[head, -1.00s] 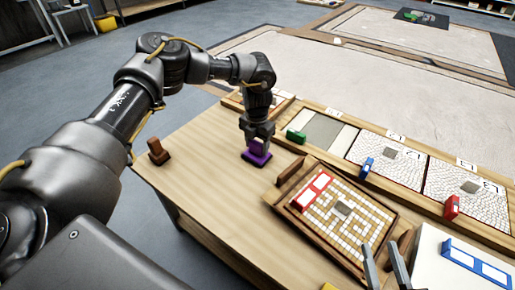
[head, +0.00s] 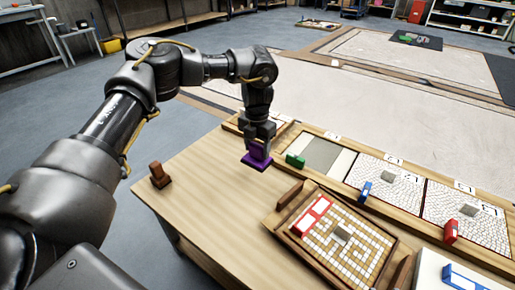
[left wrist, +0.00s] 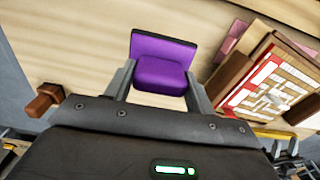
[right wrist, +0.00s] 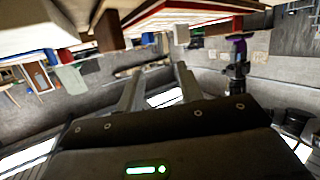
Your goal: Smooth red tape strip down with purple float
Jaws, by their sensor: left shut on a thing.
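The purple float (head: 257,157) is in the fingers of my left gripper (head: 261,141), which is shut on it, over the left part of the wooden table. I cannot tell whether its flat base touches the tabletop. In the left wrist view the float (left wrist: 160,75) sits between the two fingers. The red tape strip (head: 311,215), with pale rectangles in it, lies along the left side of the mosaic panel (head: 342,250), to the right of the float and apart from it. My right gripper (right wrist: 160,85) is open and empty in the right wrist view.
A brown wooden float (head: 160,175) stands on the table's left. Green (head: 295,161), blue (head: 365,191) and red (head: 451,231) blocks stand by the sample panels at the back. A white box (head: 440,272) with a blue strip is at the right. The table front is clear.

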